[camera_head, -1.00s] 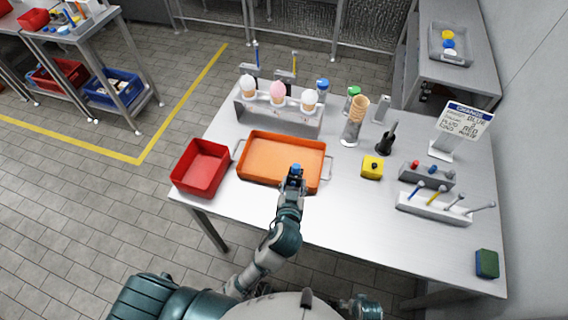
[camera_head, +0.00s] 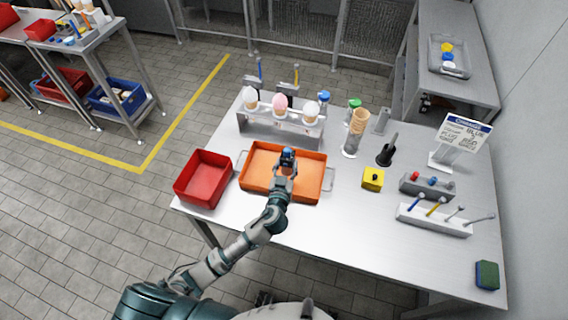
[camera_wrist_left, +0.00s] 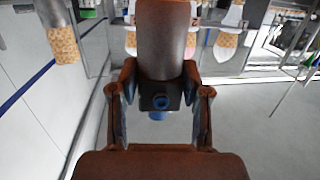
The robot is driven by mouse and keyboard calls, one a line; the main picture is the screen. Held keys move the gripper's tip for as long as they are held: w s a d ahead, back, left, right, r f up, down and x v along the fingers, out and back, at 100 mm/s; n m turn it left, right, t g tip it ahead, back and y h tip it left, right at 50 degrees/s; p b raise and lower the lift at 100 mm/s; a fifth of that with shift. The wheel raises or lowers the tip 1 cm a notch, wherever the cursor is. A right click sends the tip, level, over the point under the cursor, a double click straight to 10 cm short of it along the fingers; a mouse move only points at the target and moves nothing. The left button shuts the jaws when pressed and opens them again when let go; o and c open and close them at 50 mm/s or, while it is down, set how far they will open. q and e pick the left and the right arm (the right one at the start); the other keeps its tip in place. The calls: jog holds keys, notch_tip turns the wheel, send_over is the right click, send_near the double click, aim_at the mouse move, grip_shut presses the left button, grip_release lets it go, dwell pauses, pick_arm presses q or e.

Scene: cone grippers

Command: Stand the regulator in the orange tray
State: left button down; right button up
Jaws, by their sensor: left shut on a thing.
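The orange tray (camera_head: 254,186) lies on the metal table, with a handle at each end. My left gripper (camera_head: 287,166) is over the tray, right of its middle. It is shut on a small dark thing with a blue top, which I take for the regulator (camera_head: 288,154). In the left wrist view the regulator (camera_wrist_left: 160,102) shows as a black body with a blue ring between the fingers of my left gripper (camera_wrist_left: 160,110). The fingers hide part of it. I cannot tell whether it touches the tray floor. My right gripper is not in view.
A red bin (camera_head: 203,180) stands left of the tray. A rack with ice-cream cones (camera_head: 280,125) stands behind it. A yellow block (camera_head: 373,179) and a tool holder (camera_head: 433,220) are to the right. The table front at right is clear, apart from a sponge (camera_head: 487,275).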

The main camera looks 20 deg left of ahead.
aim_at(282, 171)
pick_arm(q)
jog(key=w, duration=0.1)
jog(key=w+a, duration=0.2)
jog(key=shift+a+f, duration=0.2)
jog(key=shift+f, duration=0.05)
notch_tip(282, 171, down, 3)
jog(key=shift+d+f, duration=0.1)
jog(key=shift+d, duration=0.2)
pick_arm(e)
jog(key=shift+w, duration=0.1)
pick_arm(q)
jog(key=shift+f, duration=0.1)
jog(key=shift+s, duration=0.1)
jog(key=shift+a+f+b, duration=0.2)
jog(key=shift+f+b, duration=0.05)
jog(key=shift+b, duration=0.15)
jog(key=shift+d+f, duration=0.1)
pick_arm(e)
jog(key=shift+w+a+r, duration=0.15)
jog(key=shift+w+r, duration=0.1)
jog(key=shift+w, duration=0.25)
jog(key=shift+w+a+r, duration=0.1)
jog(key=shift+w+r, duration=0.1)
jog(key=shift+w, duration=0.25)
